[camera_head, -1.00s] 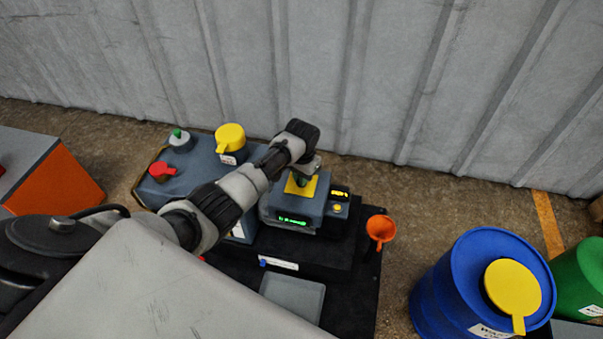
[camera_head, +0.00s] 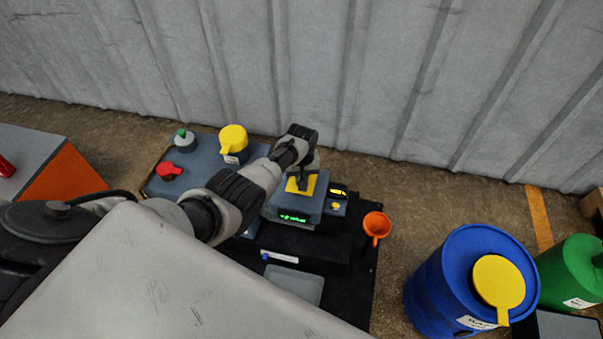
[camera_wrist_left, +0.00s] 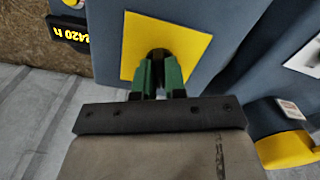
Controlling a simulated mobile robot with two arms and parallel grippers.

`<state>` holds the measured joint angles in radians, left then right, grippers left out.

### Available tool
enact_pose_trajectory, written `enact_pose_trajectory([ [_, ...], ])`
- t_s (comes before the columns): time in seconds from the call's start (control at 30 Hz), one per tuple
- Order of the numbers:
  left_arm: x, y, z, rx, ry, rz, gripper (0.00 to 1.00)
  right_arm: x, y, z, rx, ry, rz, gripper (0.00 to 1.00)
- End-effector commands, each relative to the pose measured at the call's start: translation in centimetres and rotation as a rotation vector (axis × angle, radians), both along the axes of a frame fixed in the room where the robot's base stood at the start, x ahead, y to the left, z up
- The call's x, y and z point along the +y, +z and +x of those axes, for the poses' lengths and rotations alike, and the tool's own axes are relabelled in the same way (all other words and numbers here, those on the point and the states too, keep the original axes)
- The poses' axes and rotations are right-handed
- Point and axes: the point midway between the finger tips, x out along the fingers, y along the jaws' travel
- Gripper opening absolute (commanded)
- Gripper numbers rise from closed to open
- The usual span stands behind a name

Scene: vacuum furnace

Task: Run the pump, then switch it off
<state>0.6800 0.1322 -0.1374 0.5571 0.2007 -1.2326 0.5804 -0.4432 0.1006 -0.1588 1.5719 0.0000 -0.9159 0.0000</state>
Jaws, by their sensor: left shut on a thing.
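The pump (camera_head: 276,207) is a blue-grey housing on a black base, with a lit green display (camera_head: 293,218) whose text is too small to read. On its top is a yellow plate (camera_head: 291,187), which also fills the middle of the left wrist view (camera_wrist_left: 196,48). A dark switch knob (camera_wrist_left: 158,54) stands at the plate's centre, mostly hidden by my fingers. My left gripper (camera_head: 302,183) reaches down onto the plate. In the left wrist view its green fingers (camera_wrist_left: 160,68) are shut on the knob. My right gripper is not in view.
Left of the pump are a yellow cap (camera_head: 233,138), a red knob (camera_head: 169,171) and a green-topped fitting (camera_head: 184,142). An orange funnel (camera_head: 377,226) is at right. A blue drum (camera_head: 430,270) and a green drum (camera_head: 570,268) stand further right. A corrugated wall (camera_head: 400,80) closes the back.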

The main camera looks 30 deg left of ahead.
Motion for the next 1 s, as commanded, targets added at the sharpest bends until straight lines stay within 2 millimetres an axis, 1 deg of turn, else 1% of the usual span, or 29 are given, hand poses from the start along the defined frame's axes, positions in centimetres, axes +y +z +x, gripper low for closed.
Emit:
enact_pose_trajectory([
  [0.1, 0.0, 0.1, 0.0, 0.000, 0.065, 0.000, 0.00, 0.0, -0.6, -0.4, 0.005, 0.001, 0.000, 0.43],
  [0.33, 0.0, 0.1, 0.1, -0.001, 0.144, 0.000, 0.00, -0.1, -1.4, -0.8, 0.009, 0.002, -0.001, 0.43],
  [0.87, 0.0, 0.0, 0.1, -0.003, 0.172, 0.000, 0.00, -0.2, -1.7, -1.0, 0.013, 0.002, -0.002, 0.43],
  [0.9, 0.0, 0.0, 0.1, -0.003, 0.172, 0.000, 0.13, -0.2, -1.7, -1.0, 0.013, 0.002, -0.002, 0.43],
  [1.0, 0.0, 0.0, 0.1, -0.002, 0.171, 0.000, 0.28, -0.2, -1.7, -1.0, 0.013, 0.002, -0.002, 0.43],
])
